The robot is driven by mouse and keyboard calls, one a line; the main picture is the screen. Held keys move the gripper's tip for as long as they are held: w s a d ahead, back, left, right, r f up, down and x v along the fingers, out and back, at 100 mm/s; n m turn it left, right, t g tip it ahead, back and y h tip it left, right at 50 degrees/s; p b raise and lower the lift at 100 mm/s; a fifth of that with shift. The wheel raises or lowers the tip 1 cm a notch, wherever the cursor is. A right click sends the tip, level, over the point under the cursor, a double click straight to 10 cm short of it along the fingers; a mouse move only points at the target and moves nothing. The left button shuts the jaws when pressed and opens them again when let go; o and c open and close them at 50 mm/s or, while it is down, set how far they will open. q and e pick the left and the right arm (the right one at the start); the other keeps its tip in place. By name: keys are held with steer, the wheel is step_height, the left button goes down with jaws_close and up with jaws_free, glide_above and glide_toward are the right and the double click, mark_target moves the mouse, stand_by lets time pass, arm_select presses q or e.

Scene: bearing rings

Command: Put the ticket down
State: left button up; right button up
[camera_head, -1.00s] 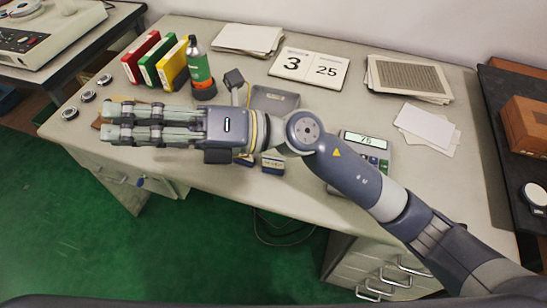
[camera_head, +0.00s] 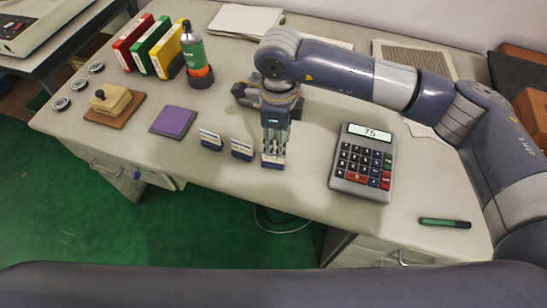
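Three small blue-and-white pieces stand in a row on the desk: one at left (camera_head: 210,139), one in the middle (camera_head: 241,149) and one at right (camera_head: 272,161). They may be tickets in blue bases; which one is the ticket is unclear. My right gripper (camera_head: 273,152) points straight down at the right-hand piece. Its fingers cover the upper part of that piece, and I cannot tell whether they grip it. My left gripper is out of view.
A calculator (camera_head: 363,160) lies to the right, with a green marker (camera_head: 445,222) beyond it. A purple pad (camera_head: 173,122), a stamp on a wooden base (camera_head: 112,101), a bottle (camera_head: 195,55) and folders (camera_head: 152,45) stand left. The desk's front strip is clear.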

mark_target(274, 159)
steer(key=shift+f, duration=0.85)
steer(key=shift+w+a+f+p, duration=0.15)
steer(key=shift+f+p, duration=0.15)
steer(key=shift+f, duration=0.6)
steer(key=shift+w+a+f+p, duration=0.15)
steer(key=shift+f+p, duration=0.1)
steer(key=shift+f, duration=0.65)
steer(key=shift+w+a+f+p, duration=0.15)
steer(key=shift+f+p, duration=0.15)
steer(key=shift+f, duration=0.6)
steer(key=shift+s, duration=0.1)
jaws_close()
